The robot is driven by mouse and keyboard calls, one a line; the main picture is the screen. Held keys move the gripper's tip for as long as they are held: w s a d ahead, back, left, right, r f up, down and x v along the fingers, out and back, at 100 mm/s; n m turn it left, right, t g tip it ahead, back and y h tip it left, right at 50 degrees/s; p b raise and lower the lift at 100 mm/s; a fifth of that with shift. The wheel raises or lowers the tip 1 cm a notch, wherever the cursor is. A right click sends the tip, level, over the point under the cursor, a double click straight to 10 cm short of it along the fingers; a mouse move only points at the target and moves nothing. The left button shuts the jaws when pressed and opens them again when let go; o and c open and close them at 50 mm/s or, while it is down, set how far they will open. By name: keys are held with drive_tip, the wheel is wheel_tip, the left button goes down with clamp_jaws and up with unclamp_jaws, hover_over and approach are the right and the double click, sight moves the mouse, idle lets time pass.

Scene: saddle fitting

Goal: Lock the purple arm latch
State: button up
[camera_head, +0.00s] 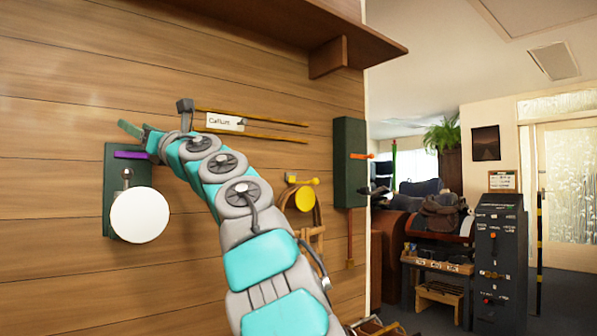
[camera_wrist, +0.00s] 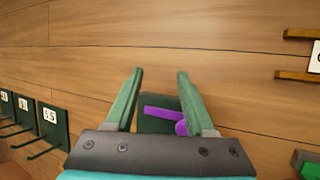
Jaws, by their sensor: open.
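The purple arm latch (camera_head: 131,154) is a short bar lying roughly level across the top of a dark green plate (camera_head: 111,180) on the wood wall. In the wrist view the purple arm latch (camera_wrist: 161,113) shows between the finger bases, with a rounded purple end at its right. The green plate (camera_wrist: 150,126) is partly hidden by my gripper there. My gripper (camera_wrist: 160,72) is open and empty, its two green fingers pointing up the wall. In the head view my gripper (camera_head: 129,130) is just above the latch; I cannot tell whether it touches.
A white disc (camera_head: 140,215) sticks out below the latch. Wooden pegs with a label (camera_head: 225,122) are to the right, then a yellow disc (camera_head: 305,198) and a green box (camera_head: 349,162). Several labelled green plates (camera_wrist: 49,120) with bars are at left in the wrist view.

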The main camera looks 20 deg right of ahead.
drive_tip(key=b+v, duration=0.6)
drive_tip(key=v, duration=0.2)
drive_tip(key=d+r+m+t+h+p, duration=0.3)
drive_tip(key=d+m+t+h, duration=0.4)
drive_tip(key=d+m+h, duration=0.6)
drive_tip(key=d+f+m+g+h, duration=0.2)
drive_tip(key=d+f+m+h, duration=0.2)
drive_tip(key=d+m, duration=0.3)
drive_tip(key=s+d+f+m+g+h+p, duration=0.1)
drive_tip(key=d+f+m+g+h, duration=0.2)
drive_tip(key=d+f+m, duration=0.3)
drive_tip(key=shift+d+m+h, duration=0.7)
drive_tip(key=shift+d+m, duration=0.35)
drive_tip(key=shift+m, duration=1.15)
drive_tip(key=shift+s+f, duration=0.1)
